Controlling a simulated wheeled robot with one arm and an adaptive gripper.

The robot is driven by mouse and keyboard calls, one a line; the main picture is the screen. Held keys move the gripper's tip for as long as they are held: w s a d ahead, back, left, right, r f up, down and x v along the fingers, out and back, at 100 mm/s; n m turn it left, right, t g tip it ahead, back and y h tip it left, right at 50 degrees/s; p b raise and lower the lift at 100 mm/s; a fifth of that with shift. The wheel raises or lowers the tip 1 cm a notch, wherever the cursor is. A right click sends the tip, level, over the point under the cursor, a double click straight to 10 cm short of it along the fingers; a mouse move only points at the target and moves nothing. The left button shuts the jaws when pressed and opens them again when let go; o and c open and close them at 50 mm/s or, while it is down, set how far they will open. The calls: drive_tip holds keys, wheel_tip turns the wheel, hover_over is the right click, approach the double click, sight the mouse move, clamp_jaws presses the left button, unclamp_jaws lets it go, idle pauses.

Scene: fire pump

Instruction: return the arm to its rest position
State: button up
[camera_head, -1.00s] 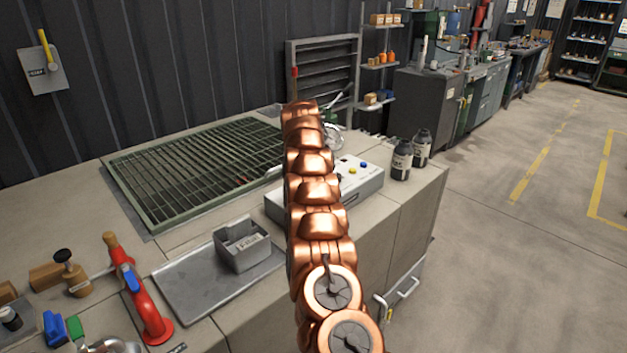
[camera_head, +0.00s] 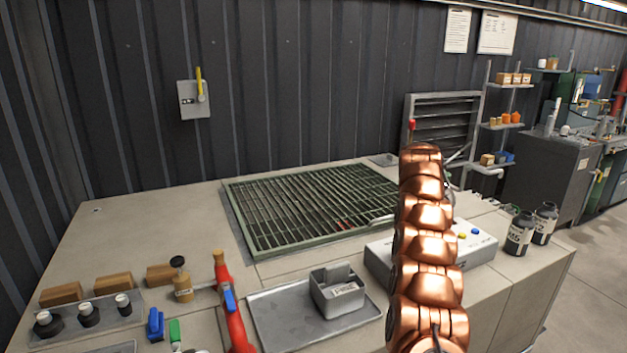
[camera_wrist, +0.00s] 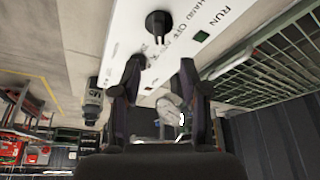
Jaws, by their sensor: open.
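My copper-coloured arm (camera_head: 428,240) stands upright over the right part of the bench in the head view, in front of the white control box (camera_head: 482,246). My gripper is hidden behind the arm there. In the wrist view my gripper (camera_wrist: 158,80) shows two dark fingers spread apart with nothing between them. Beyond the fingers the control box panel (camera_wrist: 130,25) shows a black knob (camera_wrist: 158,24) and the printed words RUN and OFF. The wrist picture is tilted and partly blurred.
A green grating (camera_head: 310,205) lies in the bench. A grey bin (camera_head: 336,292) sits on a metal tray (camera_head: 275,318). A red-handled tool (camera_head: 236,318) and wooden blocks (camera_head: 115,283) lie left. Dark bottles (camera_head: 519,234) stand right. A yellow-handled switch (camera_head: 194,99) is on the wall.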

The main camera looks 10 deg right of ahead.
drive_tip(key=s+a+r+n+g+y, duration=0.1)
drive_tip(key=s+a+r+n+y, duration=0.2)
drive_tip(key=s+a, duration=0.8)
drive_tip(key=s+a+r+n+g, duration=0.1)
drive_tip(key=s+a+r+n, duration=0.25)
drive_tip(key=s+a, duration=0.75)
drive_tip(key=s+a+f+n+g, duration=0.1)
drive_tip(key=s+a+f, duration=0.1)
drive_tip(key=s, duration=0.9)
drive_tip(key=s+a+f+n+g, duration=0.1)
drive_tip(key=s+a+f, duration=0.1)
drive_tip(key=s, duration=1)
drive_tip(key=s+a+f+n, duration=0.1)
drive_tip(key=s+a+f, duration=0.2)
drive_tip(key=s, duration=0.9)
drive_tip(key=shift+s+a+g, duration=0.2)
drive_tip(key=shift+a+g, duration=0.15)
drive_tip(key=shift+g, duration=0.05)
